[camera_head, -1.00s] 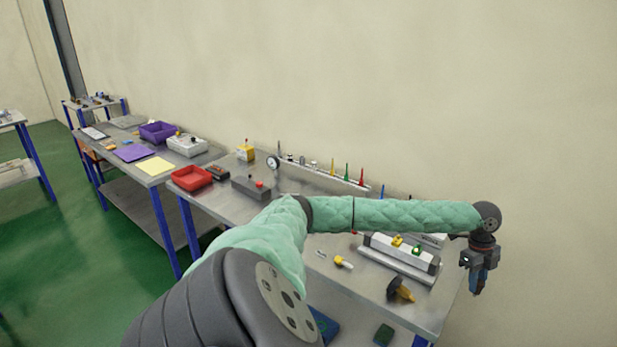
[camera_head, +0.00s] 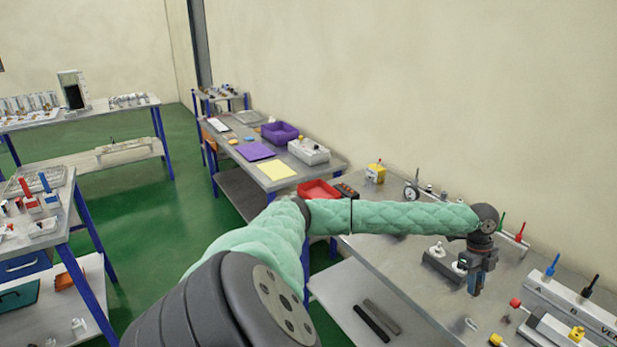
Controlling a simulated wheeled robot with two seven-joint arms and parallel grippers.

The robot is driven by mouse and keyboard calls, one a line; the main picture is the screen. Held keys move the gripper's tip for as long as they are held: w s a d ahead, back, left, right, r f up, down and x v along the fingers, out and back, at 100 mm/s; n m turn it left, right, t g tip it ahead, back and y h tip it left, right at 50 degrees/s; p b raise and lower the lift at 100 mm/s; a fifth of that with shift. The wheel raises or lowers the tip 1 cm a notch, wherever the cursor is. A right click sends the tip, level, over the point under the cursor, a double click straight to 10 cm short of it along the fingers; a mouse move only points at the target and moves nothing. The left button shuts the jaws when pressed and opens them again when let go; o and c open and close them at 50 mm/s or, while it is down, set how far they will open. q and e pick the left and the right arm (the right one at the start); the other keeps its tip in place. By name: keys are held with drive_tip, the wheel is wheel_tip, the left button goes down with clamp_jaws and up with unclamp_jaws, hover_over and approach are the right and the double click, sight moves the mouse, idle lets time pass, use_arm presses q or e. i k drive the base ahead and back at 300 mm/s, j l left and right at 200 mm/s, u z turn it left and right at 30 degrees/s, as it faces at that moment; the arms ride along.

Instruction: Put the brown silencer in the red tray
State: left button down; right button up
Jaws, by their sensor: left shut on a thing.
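The red tray (camera_head: 316,189) stands near the far left end of the long workbench (camera_head: 398,262). My left arm hides part of its near side. My left gripper (camera_head: 475,288) points down over the workbench, well to the right of the tray and nearer the front. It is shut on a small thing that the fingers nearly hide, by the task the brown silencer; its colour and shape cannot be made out. My right gripper is not in view.
A grey block with white knobs (camera_head: 440,260) stands just left of the gripper. A dial gauge (camera_head: 411,191), a yellow box (camera_head: 376,172) and a dark box (camera_head: 346,191) stand along the back. A side table with a purple bin (camera_head: 281,132) is beyond the tray.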

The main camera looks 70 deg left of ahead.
sight(319, 194)
drive_tip(key=j+u, duration=0.2)
drive_tip(key=j, duration=0.25)
drive_tip(key=i+j+u, duration=0.2)
drive_tip(key=j, duration=0.25)
drive_tip(key=j+u, duration=0.2)
drive_tip(key=j, duration=0.25)
drive_tip(key=i+j+u, duration=0.2)
drive_tip(key=j, duration=0.25)
drive_tip(key=i+j+u, duration=0.2)
drive_tip(key=j, duration=0.2)
drive_tip(key=k, duration=0.1)
